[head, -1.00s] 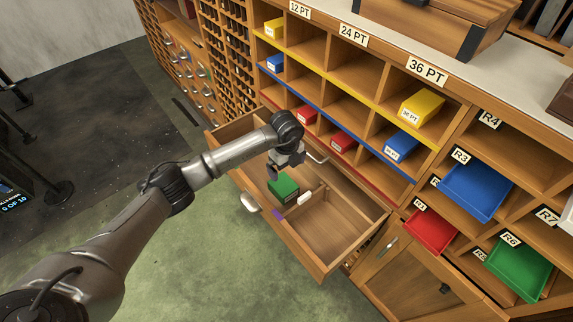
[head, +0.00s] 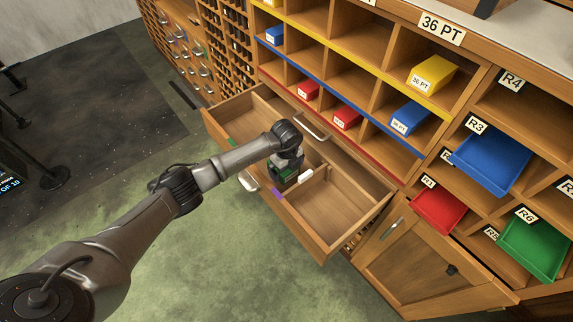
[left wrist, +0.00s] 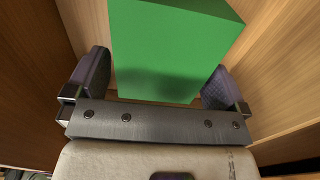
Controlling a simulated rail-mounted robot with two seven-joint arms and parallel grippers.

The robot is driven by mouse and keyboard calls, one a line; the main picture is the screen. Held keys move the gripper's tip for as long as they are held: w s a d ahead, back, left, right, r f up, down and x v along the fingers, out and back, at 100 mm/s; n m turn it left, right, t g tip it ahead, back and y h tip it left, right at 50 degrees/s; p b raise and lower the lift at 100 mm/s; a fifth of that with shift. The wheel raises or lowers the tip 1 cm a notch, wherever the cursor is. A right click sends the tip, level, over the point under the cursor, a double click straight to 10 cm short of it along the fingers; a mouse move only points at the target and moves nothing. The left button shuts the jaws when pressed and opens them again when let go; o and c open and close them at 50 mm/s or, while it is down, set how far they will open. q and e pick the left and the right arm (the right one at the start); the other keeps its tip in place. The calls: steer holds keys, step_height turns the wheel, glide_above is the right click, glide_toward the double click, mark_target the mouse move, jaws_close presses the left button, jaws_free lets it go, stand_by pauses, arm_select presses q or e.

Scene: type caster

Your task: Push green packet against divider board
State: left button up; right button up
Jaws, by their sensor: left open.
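The green packet (head: 286,173) stands in the open drawer (head: 357,217), left of the divider board (head: 316,171), and is partly hidden by my left gripper. A gap between packet and board cannot be judged. My left gripper (head: 286,181) is low in the drawer at the packet. In the left wrist view the packet (left wrist: 172,50) fills the upper middle, between the two spread fingers of the open gripper (left wrist: 156,84). Whether either finger touches it is unclear. My right gripper is in neither view.
The right compartment is empty. Behind the drawer rises a cabinet with coloured packets in its cubbies. Blue (head: 490,158), red (head: 438,208) and green (head: 535,245) trays are at right.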

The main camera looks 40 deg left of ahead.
arm_select(q)
steer(key=shift+f, duration=0.15)
steer(key=shift+c, duration=0.2)
steer(key=c, duration=1.6)
